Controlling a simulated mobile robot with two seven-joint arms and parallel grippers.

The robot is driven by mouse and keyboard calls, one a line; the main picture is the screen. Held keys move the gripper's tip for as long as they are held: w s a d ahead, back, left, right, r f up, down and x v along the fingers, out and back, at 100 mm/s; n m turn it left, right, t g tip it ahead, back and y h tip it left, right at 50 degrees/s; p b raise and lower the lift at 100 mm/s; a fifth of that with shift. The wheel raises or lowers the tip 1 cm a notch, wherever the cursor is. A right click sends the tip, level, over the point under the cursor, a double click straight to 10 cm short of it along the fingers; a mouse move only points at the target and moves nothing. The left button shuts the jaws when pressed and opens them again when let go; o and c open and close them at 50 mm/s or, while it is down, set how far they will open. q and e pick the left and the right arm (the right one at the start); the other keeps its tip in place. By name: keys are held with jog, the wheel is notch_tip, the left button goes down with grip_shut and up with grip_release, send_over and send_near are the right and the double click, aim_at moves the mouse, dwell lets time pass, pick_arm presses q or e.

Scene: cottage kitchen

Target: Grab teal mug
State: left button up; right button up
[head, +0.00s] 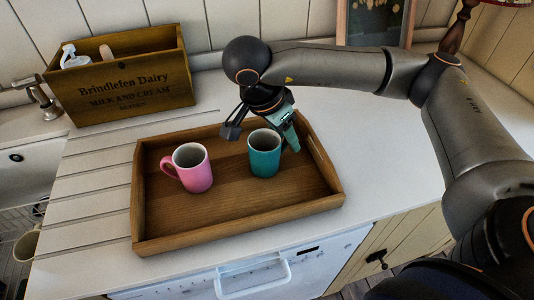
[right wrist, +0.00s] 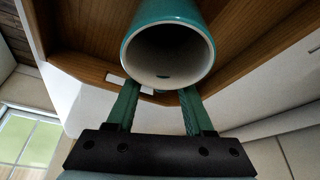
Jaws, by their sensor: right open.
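The teal mug (head: 264,160) stands upright on the right half of a wooden tray (head: 237,220); I see no handle on it. My right gripper (head: 262,134) is open behind and above the mug, with one finger towards each side of it. In the right wrist view the teal mug (right wrist: 205,25) shows its open mouth just beyond the spread fingers of the gripper (right wrist: 160,92). Whether the fingers touch it, I cannot tell. A pink mug (head: 196,178) stands upright to the left on the same tray, handle to the left. My left gripper is out of view.
The tray has raised wooden walls and lies on a white counter (head: 385,170). A wooden dairy crate (head: 125,88) with bottles stands at the back left. A sink (head: 35,175) is at the left. A picture frame (head: 372,25) stands at the back.

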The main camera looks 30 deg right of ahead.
jog(key=shift+x, duration=1.3)
grip_shut()
dwell(0.4)
